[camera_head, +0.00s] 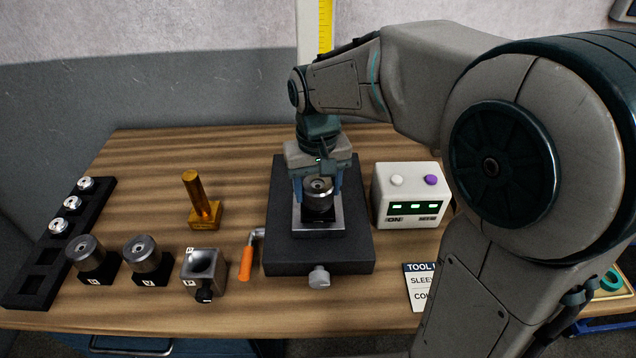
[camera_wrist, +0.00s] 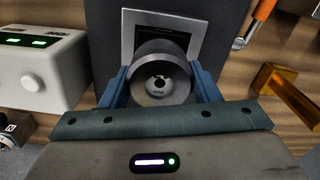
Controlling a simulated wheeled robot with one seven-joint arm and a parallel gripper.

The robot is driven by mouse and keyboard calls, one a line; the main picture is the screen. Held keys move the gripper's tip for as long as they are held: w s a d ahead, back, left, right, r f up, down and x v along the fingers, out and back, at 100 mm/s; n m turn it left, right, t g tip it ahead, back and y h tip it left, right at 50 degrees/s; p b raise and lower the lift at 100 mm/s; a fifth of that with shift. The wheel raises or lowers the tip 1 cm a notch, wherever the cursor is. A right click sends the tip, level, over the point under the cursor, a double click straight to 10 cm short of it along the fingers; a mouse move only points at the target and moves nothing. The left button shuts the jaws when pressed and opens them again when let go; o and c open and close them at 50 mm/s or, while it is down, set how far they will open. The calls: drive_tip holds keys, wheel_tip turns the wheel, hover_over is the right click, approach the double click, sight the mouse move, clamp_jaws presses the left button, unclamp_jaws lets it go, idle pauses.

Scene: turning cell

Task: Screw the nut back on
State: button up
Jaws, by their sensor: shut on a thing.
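A round grey steel nut (camera_head: 318,192) with a hole in its end face is between the blue fingers of my gripper (camera_head: 319,198). The nut also shows in the wrist view (camera_wrist: 150,91), with a finger on each side of it. My gripper points down and is shut on the nut. The nut is over the silver square plate (camera_head: 302,230) of the dark fixture block (camera_head: 275,225). I cannot tell whether the nut touches what is below it, because the nut and the fingers hide that part.
A white box with green lights (camera_head: 408,197) stands right of the block. An orange-handled wrench (camera_head: 246,262), a brass post (camera_head: 194,190) and a grey funnel-shaped holder (camera_head: 203,265) stand left. Two steel cylinders (camera_head: 87,249) on black stands and a black rack (camera_head: 33,287) are farther left.

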drive_tip(key=shift+m, duration=0.4)
drive_tip(key=m, duration=0.5)
drive_tip(key=shift+m+p, duration=0.35)
drive_tip(key=shift+m, duration=0.05)
drive_tip(key=m, duration=0.6)
drive_tip(key=shift+a+r, duration=0.1)
